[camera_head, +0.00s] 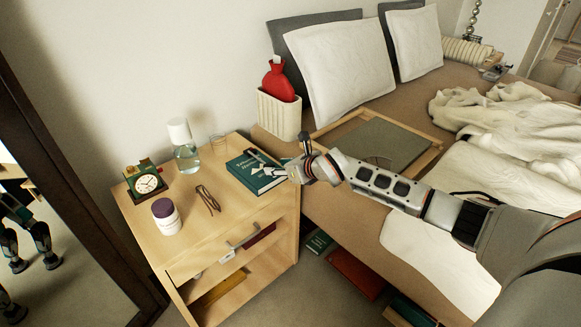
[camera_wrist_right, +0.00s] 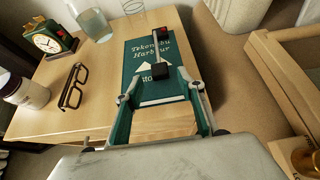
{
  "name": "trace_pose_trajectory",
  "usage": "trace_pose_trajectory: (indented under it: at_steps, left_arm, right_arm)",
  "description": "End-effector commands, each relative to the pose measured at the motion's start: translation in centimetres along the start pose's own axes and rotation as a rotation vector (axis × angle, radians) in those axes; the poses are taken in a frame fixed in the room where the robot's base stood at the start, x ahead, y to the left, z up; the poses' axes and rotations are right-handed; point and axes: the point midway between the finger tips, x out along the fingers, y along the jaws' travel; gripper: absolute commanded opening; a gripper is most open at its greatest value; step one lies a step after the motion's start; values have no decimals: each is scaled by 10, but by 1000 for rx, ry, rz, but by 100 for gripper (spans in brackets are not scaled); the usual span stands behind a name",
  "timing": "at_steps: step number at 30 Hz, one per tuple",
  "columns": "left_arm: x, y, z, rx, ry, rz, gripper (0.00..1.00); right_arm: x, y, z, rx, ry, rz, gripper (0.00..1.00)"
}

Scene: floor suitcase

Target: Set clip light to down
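A small black clip light (camera_wrist_right: 162,52) with a red spot at its far end lies over the green book (camera_wrist_right: 137,58) in the right wrist view. Its thick black block is at the near end. In the head view, the book (camera_head: 254,177) lies at the right side of the nightstand, with the dark light (camera_head: 263,157) along its far edge. My right gripper (camera_head: 291,172) is beside the book's right end. In the wrist view its fingers (camera_wrist_right: 160,104) are apart, with only book and wood showing between them. My left gripper is not in view.
The nightstand (camera_head: 195,240) also bears a clock (camera_head: 147,184), purple-lidded jar (camera_head: 166,216), glasses (camera_head: 208,199), carafe (camera_head: 186,158) and a clear glass (camera_head: 218,144). The bed (camera_head: 325,205) stands close at right, with a tray (camera_head: 432,151) and a white bin (camera_head: 279,115) holding a red bottle (camera_head: 278,82).

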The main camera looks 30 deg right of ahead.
Motion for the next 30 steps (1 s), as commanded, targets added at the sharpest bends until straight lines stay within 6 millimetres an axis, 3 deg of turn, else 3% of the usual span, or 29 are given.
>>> trace_pose_trajectory:
  at_steps: [6,13,30]
  left_arm:
    - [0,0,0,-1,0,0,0]
    - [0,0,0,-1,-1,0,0]
    - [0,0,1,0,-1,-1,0]
  right_arm:
    - [-39,0,-1,-1,1,1,39]
    - [-68,0,-1,0,1,0,39]
    - [-76,0,0,0,0,0,39]
